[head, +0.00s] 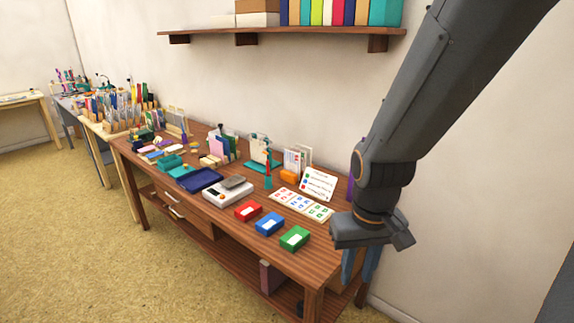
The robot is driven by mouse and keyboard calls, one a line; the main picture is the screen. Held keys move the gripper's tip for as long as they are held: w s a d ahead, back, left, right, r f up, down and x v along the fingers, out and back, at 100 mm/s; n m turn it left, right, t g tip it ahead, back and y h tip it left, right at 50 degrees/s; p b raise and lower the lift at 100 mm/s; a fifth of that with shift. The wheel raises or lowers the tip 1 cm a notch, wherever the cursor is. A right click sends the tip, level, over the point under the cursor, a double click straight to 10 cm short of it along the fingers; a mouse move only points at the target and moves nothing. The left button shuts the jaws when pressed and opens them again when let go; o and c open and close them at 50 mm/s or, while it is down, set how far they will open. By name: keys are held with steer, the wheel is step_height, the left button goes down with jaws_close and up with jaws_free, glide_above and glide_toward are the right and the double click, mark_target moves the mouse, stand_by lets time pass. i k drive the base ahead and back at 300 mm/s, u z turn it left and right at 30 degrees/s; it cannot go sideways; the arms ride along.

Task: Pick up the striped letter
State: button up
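I cannot single out a striped letter at this size. Some white upright papers (292,159) stand in a holder towards the back of the wooden table (318,263), but any stripes on them are too small to tell. My gripper (360,267) hangs at the table's right end, right of and nearer than these papers. Its two bluish fingers point down and look apart, with nothing seen between them. My arm covers part of the table's right end.
Red (248,211), blue (269,223) and green (295,238) inkpads line the front edge. Behind them lie a card sheet (301,205) and a leaning sign (318,183). A scale (228,193) and blue tray (199,180) stand left. A shelf (290,34) hangs above.

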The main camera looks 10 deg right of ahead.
mark_target(292, 160)
steer(key=u, duration=0.7)
steer(key=i, duration=0.3)
steer(key=u, duration=0.95)
steer(key=i, duration=1.15)
